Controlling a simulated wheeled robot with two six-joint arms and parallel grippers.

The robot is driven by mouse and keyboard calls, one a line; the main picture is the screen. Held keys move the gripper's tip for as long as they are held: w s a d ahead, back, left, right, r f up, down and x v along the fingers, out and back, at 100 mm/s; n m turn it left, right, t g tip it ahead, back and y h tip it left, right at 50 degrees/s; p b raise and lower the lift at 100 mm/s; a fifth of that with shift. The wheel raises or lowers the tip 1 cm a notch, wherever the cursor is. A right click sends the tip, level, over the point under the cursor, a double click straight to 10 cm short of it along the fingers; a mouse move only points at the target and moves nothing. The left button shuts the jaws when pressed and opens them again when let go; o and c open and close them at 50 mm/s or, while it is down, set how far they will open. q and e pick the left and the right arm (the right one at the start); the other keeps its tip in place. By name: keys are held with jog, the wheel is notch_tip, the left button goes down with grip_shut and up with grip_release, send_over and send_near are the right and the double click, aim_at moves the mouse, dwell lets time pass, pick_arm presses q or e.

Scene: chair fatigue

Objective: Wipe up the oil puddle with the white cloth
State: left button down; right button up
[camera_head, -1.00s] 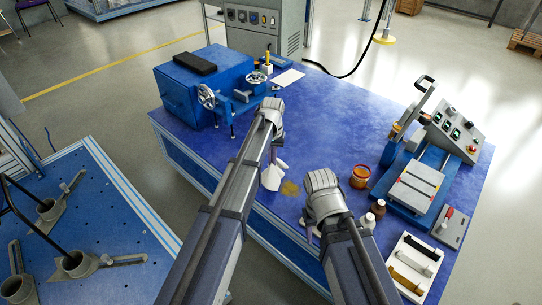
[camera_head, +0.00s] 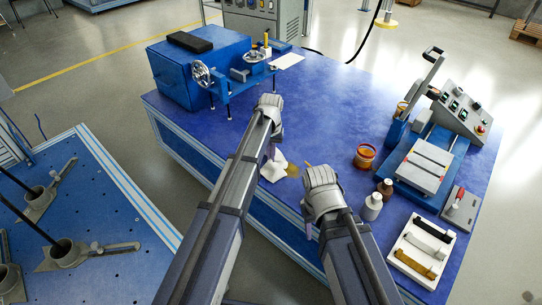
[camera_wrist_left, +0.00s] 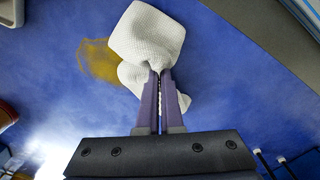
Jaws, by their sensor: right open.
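The white cloth (camera_wrist_left: 148,36) is bunched and textured, and my left gripper (camera_wrist_left: 159,76) is shut on it in the left wrist view. In the head view the cloth (camera_head: 272,168) hangs below my left gripper (camera_head: 270,151), low at the table's near edge. The yellow-brown oil puddle (camera_wrist_left: 97,61) lies on the blue tabletop beside the cloth, which hides part of it. In the head view the puddle (camera_head: 293,171) shows just right of the cloth. I cannot tell whether the cloth touches the table. My right gripper (camera_head: 308,228) is open and empty near the table's front edge, its fingers mostly hidden.
On the blue table (camera_head: 320,110), an orange-brown jar (camera_head: 365,156), a white bottle (camera_head: 372,207) and a brown bottle (camera_head: 384,188) stand right of my right gripper. A white tray (camera_head: 409,271) is at the lower right. A blue machine (camera_head: 185,72) stands far left. The table's middle is clear.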

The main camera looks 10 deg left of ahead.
pick_arm(q)
jog(key=shift+r, duration=0.1)
grip_release()
dwell(0.7)
jog(key=shift+f+b, duration=1.2)
jog(key=shift+f, duration=0.1)
jog(key=shift+r, duration=0.25)
jog(key=shift+c, duration=0.4)
jog(key=c, duration=1.5)
grip_shut()
